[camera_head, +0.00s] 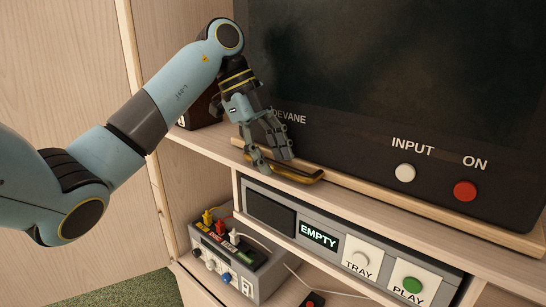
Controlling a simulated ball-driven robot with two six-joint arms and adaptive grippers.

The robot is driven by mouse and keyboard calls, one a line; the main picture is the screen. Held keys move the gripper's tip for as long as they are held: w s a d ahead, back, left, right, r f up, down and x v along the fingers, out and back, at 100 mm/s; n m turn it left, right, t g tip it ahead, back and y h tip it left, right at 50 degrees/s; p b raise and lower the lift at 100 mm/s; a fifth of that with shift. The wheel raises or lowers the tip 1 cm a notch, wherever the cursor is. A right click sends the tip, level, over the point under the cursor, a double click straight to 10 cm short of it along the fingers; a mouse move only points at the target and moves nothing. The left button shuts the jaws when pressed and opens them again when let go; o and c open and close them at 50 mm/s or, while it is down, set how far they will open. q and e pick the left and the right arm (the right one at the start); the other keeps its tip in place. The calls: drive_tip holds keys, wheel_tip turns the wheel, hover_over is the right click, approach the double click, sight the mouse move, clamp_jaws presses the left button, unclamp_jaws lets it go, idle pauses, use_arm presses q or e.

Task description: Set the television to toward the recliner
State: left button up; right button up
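The television (390,85) has a large dark screen and fills the upper right. Its lower bezel has a white INPUT button (405,172) and a red ON button (465,191). It stands on a light wood base (420,208). A curved brass-coloured handle (305,175) sits at the base's front left. My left gripper (273,164) points down at this handle, its two fingertips apart and close to it. I cannot tell whether the fingers grip it; they hide part of it. The recliner and my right gripper are not in view.
Below, a player (320,218) reads EMPTY and has TRAY (361,260) and PLAY (412,285) buttons. A grey box (230,262) with coloured plugs stands lower left. A dark object (200,110) is behind my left wrist. A wooden panel (70,70) rises at left.

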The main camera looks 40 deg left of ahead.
use_arm(q)
drive_tip(key=shift+f, duration=0.35)
clamp_jaws()
